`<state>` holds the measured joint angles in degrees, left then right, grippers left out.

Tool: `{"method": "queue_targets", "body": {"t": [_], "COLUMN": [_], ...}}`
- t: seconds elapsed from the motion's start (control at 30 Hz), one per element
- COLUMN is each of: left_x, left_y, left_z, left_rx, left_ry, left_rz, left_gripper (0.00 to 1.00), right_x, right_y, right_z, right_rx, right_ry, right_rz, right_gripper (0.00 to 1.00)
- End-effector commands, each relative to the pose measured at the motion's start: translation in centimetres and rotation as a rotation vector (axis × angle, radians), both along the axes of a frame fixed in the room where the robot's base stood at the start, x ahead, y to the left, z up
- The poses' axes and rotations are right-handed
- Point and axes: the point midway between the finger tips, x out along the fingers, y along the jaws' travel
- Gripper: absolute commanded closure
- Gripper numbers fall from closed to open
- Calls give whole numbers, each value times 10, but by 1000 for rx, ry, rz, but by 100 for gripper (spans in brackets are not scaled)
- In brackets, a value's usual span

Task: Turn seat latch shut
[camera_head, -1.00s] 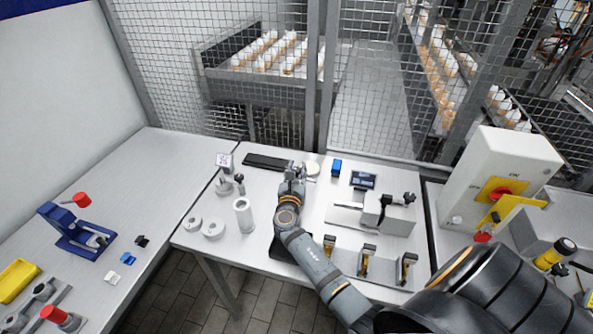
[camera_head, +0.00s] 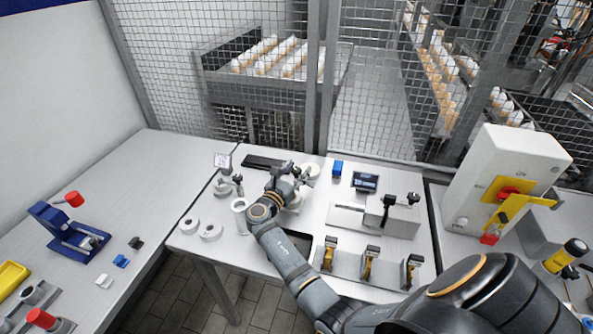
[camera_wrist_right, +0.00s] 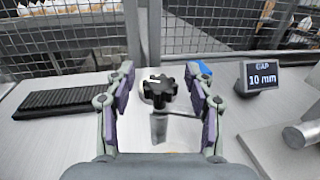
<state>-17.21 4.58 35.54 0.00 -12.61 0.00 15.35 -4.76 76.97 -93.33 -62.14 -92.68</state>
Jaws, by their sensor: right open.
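A black star-shaped knob (camera_wrist_right: 160,91) stands on a pale post in the right wrist view. I cannot tell for sure that it is the seat latch. My right gripper (camera_wrist_right: 158,84) is open, with one finger on each side of the knob and visible space between them and it. In the head view the right gripper (camera_head: 297,174) is at the back middle of the table, where it partly hides the knob and the round pale parts there. My left gripper is not in view.
A display (camera_wrist_right: 262,76) reading "GAP 10 mm" stands to the right, near a blue block (camera_head: 337,167). A black ribbed strip (camera_wrist_right: 68,98) lies to the left. White rings (camera_head: 210,232) and a white cylinder (camera_head: 240,214) are at the table's left. A wire fence (camera_head: 215,60) is behind.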

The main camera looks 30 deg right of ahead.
Motion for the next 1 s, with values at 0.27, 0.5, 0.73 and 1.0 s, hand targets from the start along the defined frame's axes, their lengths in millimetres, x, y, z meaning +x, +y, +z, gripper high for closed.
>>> {"method": "queue_targets", "body": {"t": [0.27,0.5,0.73,1.0], "left_x": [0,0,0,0], "left_y": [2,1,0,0], "left_z": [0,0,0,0], "left_rx": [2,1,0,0], "left_ry": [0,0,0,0], "left_rz": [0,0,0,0], "left_gripper": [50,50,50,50], "right_x": [0,0,0,0], "right_y": [0,0,0,0], "right_z": [17,71,98,100], "right_rx": [1,1,1,0], "right_ry": [-5,-6,-2,1], "right_rz": [0,0,0,0], "right_gripper": [46,46,46,46]}}
